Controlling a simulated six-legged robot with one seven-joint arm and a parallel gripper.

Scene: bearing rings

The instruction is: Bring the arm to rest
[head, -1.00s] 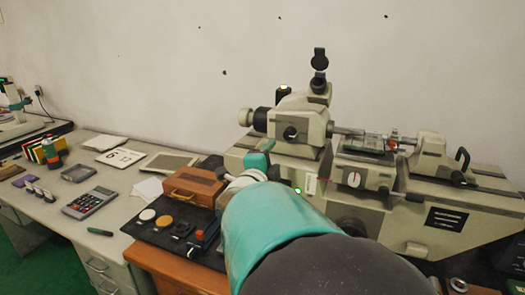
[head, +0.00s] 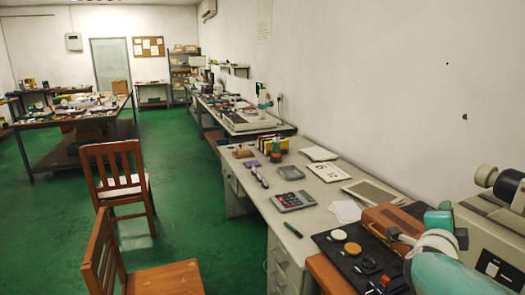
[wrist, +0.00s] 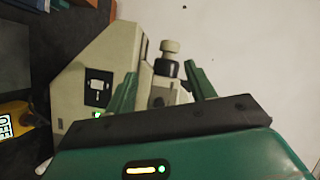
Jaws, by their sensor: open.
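My gripper (wrist: 162,82) shows in the wrist view with its two green fingers apart and nothing between them. Beyond the fingers is a cream measuring machine (wrist: 88,62) with a round knob; I cannot tell its exact distance. In the head view my teal and white arm reaches in from the lower right corner, beside a brown wooden case (head: 392,222). The same machine (head: 492,240) is cut off at the right edge there.
A dark mat (head: 336,248) holds small discs and parts. A long grey desk (head: 300,215) carries a calculator (head: 294,200) and papers. Two wooden chairs (head: 118,170) stand on open green floor. A yellow device (wrist: 14,120) sits at the wrist view's left edge.

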